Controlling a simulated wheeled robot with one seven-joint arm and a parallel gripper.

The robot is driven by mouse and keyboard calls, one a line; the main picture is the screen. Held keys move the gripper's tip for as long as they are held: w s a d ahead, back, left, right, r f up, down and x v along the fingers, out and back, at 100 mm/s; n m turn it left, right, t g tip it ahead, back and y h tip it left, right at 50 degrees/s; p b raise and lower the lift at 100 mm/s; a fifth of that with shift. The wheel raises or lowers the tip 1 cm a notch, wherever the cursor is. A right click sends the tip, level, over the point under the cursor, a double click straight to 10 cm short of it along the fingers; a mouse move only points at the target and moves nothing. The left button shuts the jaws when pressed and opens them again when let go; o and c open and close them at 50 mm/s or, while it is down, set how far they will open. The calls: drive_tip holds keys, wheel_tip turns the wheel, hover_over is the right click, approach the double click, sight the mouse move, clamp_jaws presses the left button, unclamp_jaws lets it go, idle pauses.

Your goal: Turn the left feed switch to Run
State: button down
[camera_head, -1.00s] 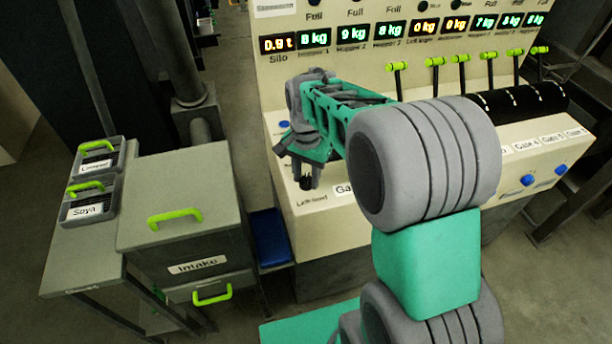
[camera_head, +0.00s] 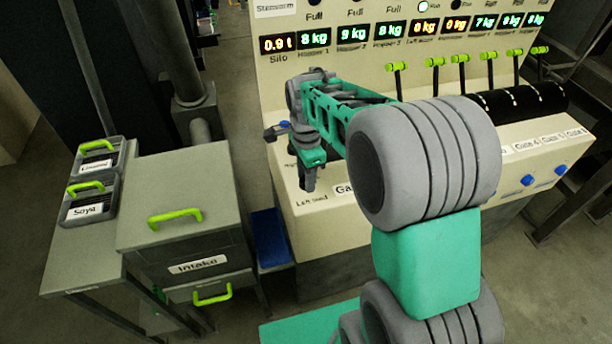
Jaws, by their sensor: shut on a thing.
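My gripper (camera_head: 308,181) points down at the left end of the sloped control panel (camera_head: 330,212), just above the "Left feed" label (camera_head: 312,201). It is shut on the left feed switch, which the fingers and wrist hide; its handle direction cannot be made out.
Several green-tipped gate levers (camera_head: 435,62) stand along the panel, with blue buttons (camera_head: 527,180) on its front. My arm hides the panel's middle. A grey intake bin (camera_head: 185,200) and two labelled crates (camera_head: 95,200) stand at left.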

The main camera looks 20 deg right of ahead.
idle(0.4)
drive_tip(key=c, duration=0.9)
unclamp_jaws()
drive_tip(key=shift+c, duration=0.2)
wheel_tip(320, 180, up, 8)
drive_tip(key=shift+f+b, duration=0.1)
drive_tip(key=shift+b, duration=0.25)
